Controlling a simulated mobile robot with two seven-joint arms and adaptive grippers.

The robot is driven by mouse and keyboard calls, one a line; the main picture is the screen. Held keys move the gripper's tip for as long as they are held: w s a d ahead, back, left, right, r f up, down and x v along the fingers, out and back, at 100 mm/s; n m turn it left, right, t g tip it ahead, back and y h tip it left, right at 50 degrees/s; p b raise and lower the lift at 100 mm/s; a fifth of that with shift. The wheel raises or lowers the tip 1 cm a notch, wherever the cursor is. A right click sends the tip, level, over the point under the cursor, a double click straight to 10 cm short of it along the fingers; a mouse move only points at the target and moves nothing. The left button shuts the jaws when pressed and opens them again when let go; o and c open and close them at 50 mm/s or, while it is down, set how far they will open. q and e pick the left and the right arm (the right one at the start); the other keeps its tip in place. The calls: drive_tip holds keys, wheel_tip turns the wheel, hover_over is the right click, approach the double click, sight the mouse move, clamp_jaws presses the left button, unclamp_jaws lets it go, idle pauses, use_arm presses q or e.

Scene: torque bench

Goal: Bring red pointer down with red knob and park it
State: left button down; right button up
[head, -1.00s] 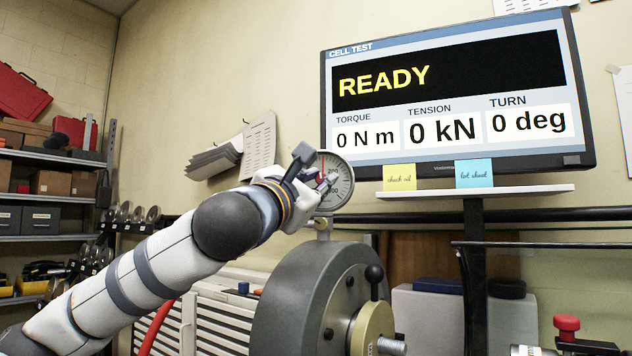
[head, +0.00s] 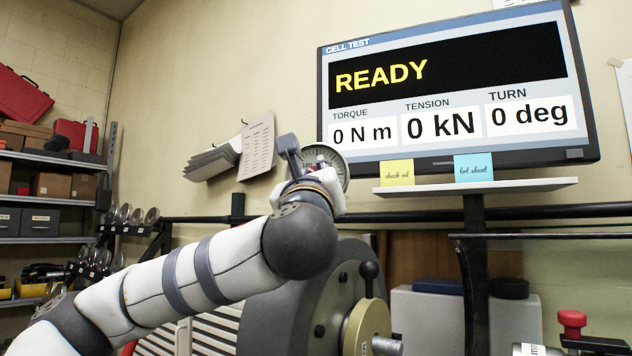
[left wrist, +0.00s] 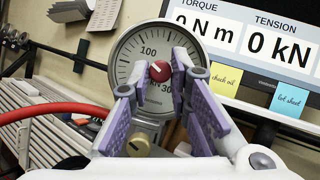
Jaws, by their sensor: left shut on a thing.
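The round pressure gauge (left wrist: 130,50) has a white dial with black marks and figures in the left wrist view. Its red knob (left wrist: 160,71) sits at the middle of the dial. My left gripper (left wrist: 158,77) has its purple-padded fingers on both sides of the knob and is shut on it. I cannot make out the red pointer on the dial; the knob and fingers cover part of the face. In the head view the gauge (head: 337,160) is mostly hidden behind my left gripper (head: 318,168). My right gripper is in no view.
A large grey round machine (head: 262,300) with a brass hub (head: 368,325) and black ball handle (head: 369,270) stands below the gauge. The monitor (head: 455,85) reads READY, with zero torque, tension and turn. A red hose (left wrist: 45,112) runs left of the gripper.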

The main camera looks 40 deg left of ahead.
use_arm(q)
drive_tip(key=n+g, duration=0.1)
drive_tip(key=n, duration=0.1)
drive_tip(key=n+y+b, duration=0.1)
drive_tip(key=n, duration=0.1)
drive_tip(key=shift+w+d+g+y, duration=0.15)
drive_tip(key=shift+g+y, duration=0.15)
drive_tip(key=shift+g, duration=0.1)
drive_tip(key=shift+n+g, duration=0.6)
drive_tip(key=shift+n, duration=0.7)
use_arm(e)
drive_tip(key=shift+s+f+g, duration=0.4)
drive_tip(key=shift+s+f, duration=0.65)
use_arm(q)
drive_tip(key=shift+r, duration=0.1)
drive_tip(key=c, duration=1.5)
unclamp_jaws()
wheel_tip(320, 180, up, 10)
